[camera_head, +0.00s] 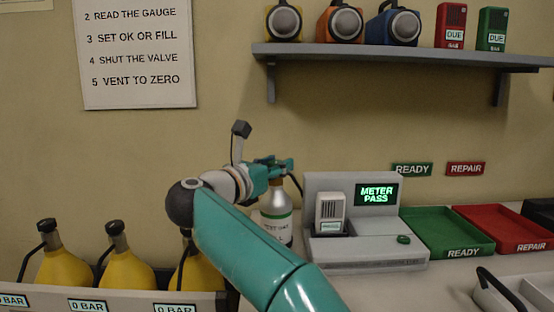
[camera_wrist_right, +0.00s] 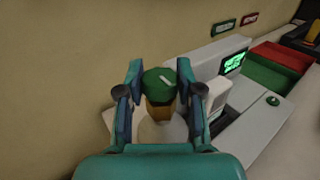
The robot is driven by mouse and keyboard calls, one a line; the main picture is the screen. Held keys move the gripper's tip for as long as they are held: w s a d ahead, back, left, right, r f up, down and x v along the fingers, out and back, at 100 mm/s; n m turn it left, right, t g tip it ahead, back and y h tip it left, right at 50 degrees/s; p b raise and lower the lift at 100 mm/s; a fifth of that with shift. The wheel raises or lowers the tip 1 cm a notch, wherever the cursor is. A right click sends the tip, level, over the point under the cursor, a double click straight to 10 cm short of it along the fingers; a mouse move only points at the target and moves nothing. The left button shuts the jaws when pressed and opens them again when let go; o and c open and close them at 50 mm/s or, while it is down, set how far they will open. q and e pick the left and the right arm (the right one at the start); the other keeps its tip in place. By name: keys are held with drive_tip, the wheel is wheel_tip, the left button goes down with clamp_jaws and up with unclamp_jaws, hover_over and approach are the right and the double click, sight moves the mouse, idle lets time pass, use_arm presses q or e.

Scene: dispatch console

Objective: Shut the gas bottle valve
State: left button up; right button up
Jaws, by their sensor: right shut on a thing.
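The gas bottle (camera_head: 277,228) is a white bottle with a green band and partly readable lettering, standing upright left of the meter station. Its valve is a round green knob (camera_wrist_right: 160,82) with a white line mark on top, above a brass-coloured neck (camera_wrist_right: 160,116). My right gripper (camera_head: 277,166) is at the top of the bottle. In the right wrist view its two fingers sit on either side of the knob, shut on it. In the head view the knob is mostly hidden by the gripper. My left gripper is in neither view.
The grey meter station (camera_head: 365,258) shows "METER PASS" and holds a white meter (camera_head: 331,210). A green READY tray (camera_head: 440,230) and red REPAIR tray (camera_head: 500,228) lie right. Several yellow cylinders (camera_head: 62,268) stand left, labelled 0 BAR. A shelf (camera_head: 400,54) with devices hangs above.

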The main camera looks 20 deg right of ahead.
drive_tip(key=shift+f, duration=0.1)
drive_tip(key=o, duration=1.2)
drive_tip(key=v, duration=1.2)
